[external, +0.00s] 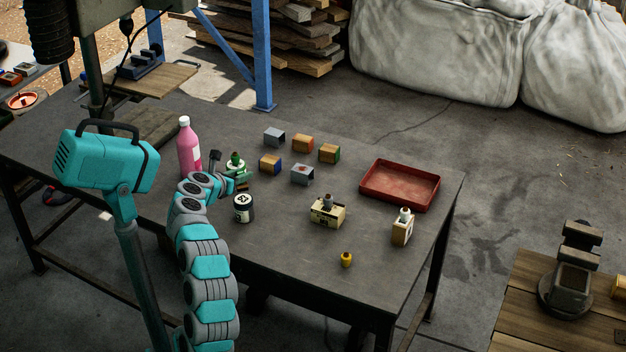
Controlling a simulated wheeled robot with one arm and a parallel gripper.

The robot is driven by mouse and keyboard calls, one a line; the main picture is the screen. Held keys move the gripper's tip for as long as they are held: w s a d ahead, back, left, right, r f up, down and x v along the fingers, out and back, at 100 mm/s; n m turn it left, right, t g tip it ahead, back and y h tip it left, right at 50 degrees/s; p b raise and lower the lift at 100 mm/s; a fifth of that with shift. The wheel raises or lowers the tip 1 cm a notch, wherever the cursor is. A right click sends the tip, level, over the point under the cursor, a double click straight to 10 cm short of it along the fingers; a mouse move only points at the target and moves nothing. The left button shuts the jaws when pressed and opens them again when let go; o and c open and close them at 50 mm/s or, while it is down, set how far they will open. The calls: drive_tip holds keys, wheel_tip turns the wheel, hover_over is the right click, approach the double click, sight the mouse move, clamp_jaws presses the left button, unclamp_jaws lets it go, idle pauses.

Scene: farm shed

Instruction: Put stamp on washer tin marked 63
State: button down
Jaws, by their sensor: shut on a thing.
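My gripper (243,179) is at the end of my teal arm, on the left half of the dark table. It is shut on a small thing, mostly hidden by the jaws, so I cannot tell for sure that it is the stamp. A green-topped item (236,158) with a pale body shows right behind the gripper. A dark tin with a white label (243,209) stands just in front of it; its number is too small to read surely. A cream box-like tin (326,216) with a grey piece on top stands farther right, its marking also unclear.
A pink bottle (189,147) stands behind my arm. Several small coloured blocks (302,143) sit beyond the gripper. A red tray (400,185) lies at the right. A white-topped block (402,228) and a yellow piece (346,260) stand near the front right edge.

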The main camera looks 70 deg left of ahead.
sight(241, 185)
drive_tip(key=shift+f+b, duration=0.35)
drive_tip(key=shift+f, duration=1.35)
drive_tip(key=shift+f, duration=0.1)
drive_tip(key=shift+f, duration=0.15)
drive_tip(key=c, duration=0.7)
unclamp_jaws()
drive_tip(key=shift+o, duration=0.2)
drive_tip(key=shift+r, duration=0.35)
drive_tip(key=p+v, duration=0.2)
drive_tip(key=v, duration=1)
